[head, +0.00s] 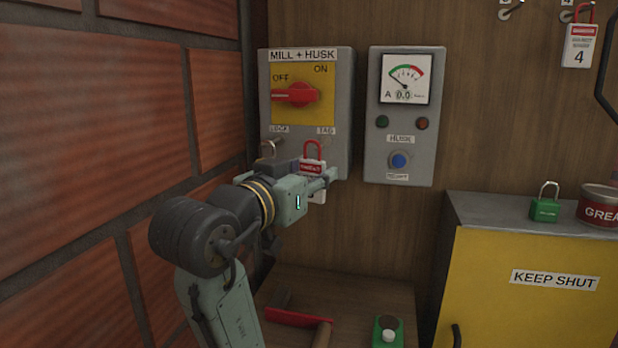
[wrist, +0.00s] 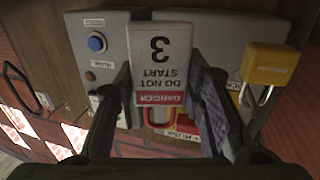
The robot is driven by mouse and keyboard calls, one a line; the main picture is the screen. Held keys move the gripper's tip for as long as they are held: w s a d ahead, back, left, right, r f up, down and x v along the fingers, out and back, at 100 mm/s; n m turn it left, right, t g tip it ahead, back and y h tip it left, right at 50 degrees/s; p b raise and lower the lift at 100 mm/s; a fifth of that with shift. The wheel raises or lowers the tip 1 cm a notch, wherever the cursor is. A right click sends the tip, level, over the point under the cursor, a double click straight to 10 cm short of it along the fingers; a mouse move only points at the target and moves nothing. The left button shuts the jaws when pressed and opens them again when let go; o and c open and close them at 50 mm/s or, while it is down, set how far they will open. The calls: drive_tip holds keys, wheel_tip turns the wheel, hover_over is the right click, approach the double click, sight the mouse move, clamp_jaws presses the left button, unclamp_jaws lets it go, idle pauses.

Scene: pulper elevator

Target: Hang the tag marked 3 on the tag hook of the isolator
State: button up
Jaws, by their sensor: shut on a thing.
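The isolator (head: 343,100) is a grey box labelled MILL + HUSK on the wooden wall, with a red handle (head: 296,94) on a yellow plate and LOCK and TAG labels below. The handle points left, below OFF. My gripper (head: 322,180) is shut on the tag marked 3 (wrist: 160,55) just under the TAG label. In the wrist view the tag appears upside down between my fingers (wrist: 162,85). Its red loop (head: 313,149) is close to the isolator's lower front. The tag hook is hidden, and I cannot tell whether the loop is around it.
A yellow padlock (wrist: 270,64) is beside the tag in the wrist view. The meter box (head: 436,120) is right of the isolator. A tag marked 4 (head: 577,47) hangs at upper right. A green padlock (head: 545,208) stands on the yellow cabinet (head: 500,250). A brick wall (head: 90,130) is close on the left.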

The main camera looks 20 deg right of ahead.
drive_tip(key=shift+w+d+f, duration=0.1)
drive_tip(key=shift+w+d, duration=0.35)
drive_tip(key=shift+w, duration=0.2)
drive_tip(key=shift+w+d+f, duration=0.1)
drive_tip(key=shift+w+d, duration=0.35)
drive_tip(key=shift+w, duration=0.2)
drive_tip(key=shift+w+d+f+b, duration=0.3)
drive_tip(key=shift+w+f, duration=0.1)
drive_tip(key=shift+w, duration=0.1)
drive_tip(key=o, duration=1.1)
